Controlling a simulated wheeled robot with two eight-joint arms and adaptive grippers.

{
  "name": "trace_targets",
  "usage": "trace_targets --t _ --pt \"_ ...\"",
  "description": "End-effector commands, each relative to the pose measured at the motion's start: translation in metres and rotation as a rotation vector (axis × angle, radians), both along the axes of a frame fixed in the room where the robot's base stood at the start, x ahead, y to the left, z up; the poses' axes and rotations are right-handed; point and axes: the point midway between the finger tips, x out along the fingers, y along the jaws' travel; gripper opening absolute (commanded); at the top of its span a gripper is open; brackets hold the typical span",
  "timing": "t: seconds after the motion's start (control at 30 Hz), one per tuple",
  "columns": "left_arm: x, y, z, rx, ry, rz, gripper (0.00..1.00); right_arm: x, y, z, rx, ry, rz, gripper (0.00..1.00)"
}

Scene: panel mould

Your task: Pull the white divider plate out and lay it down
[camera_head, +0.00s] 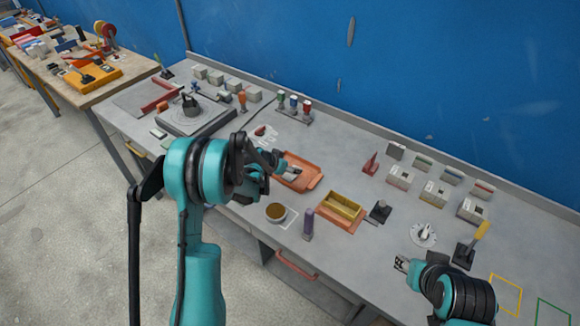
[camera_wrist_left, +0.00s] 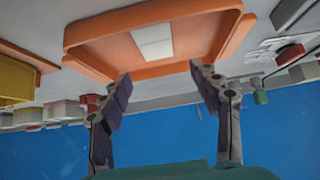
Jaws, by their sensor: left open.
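A white plate (camera_wrist_left: 153,40), which looks like the divider plate, lies flat in the orange tray (camera_wrist_left: 112,25) in the left wrist view. The tray also shows mid-bench in the head view (camera_head: 309,182). My left gripper (camera_head: 294,172) is over the tray's left part; in the left wrist view (camera_wrist_left: 160,73) its fingers are spread with nothing between them, near the tray's rim. The plate is apart from both fingers. The yellow mould (camera_head: 341,206) sits on its orange base to the right of the tray. My right gripper (camera_head: 402,264) is at the bench's front right; its fingers are too small to judge.
A round brown-topped pot (camera_head: 276,212) and an upright purple block (camera_head: 308,224) stand in front of the tray. A black-based holder (camera_head: 379,211) stands right of the mould. Several pale blocks line the back right.

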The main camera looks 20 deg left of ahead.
Motion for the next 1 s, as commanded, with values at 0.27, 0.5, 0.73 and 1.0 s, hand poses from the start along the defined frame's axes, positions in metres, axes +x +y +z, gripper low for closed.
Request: trace_targets --t 0.27,0.5,0.73,1.0 --pt "-0.039 0.015 0.042 0.000 0.000 0.003 0.63 0.000 0.000 0.000 0.000 0.000 0.000 0.40" --pt "-0.064 0.024 0.070 0.000 0.001 0.001 0.63 0.000 0.000 0.000 0.000 0.000 0.000 0.40" --pt "-0.072 0.026 0.078 0.000 0.000 0.000 0.63 0.000 0.000 0.000 0.000 0.000 0.000 0.40" --pt "-0.092 0.013 0.094 0.001 0.024 0.022 0.63 0.000 0.000 -0.008 0.000 0.000 0.000 0.40"
